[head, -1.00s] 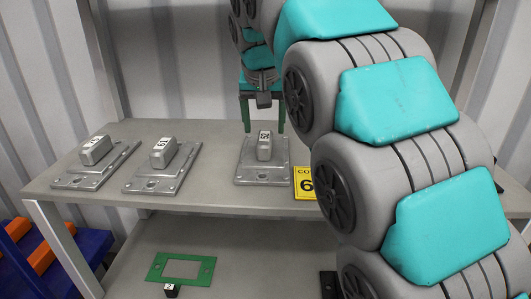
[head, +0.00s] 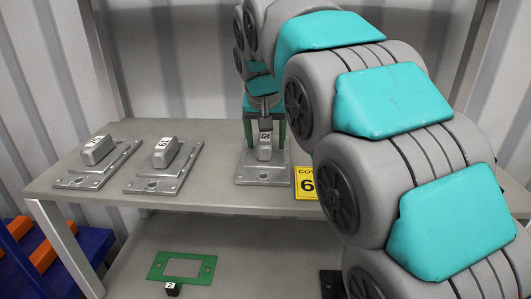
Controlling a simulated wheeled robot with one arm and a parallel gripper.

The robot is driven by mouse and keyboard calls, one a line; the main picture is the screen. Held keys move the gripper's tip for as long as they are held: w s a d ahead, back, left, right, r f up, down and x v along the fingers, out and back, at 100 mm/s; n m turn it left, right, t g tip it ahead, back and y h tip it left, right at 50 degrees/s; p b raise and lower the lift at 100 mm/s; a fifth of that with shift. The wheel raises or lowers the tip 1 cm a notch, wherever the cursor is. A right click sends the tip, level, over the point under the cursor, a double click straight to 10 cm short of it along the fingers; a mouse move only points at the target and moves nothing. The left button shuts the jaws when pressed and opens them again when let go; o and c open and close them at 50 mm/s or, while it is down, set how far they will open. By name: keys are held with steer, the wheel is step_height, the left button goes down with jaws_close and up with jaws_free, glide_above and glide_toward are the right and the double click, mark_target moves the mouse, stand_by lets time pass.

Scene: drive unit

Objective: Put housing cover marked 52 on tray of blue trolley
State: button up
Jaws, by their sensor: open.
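Three grey housing covers with raised, labelled blocks lie in a row on the upper shelf: a left cover (head: 97,165), a middle cover (head: 162,167) and a right cover (head: 263,172). Their label numbers are too small to read with certainty, so I cannot tell which is 52. My gripper (head: 266,145) points down over the right cover. Its green fingers are open, one on each side of that cover's raised block, and do not visibly close on it.
A green frame (head: 181,267) and a small black numbered block (head: 172,289) lie on the lower shelf (head: 235,250). A blue structure with orange bars (head: 88,245) is at lower left.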

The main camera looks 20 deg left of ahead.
steer(key=shift+f, duration=0.15)
steer(key=shift+c, duration=0.2)
jaws_close()
stand_by(0.6)
stand_by(0.8)
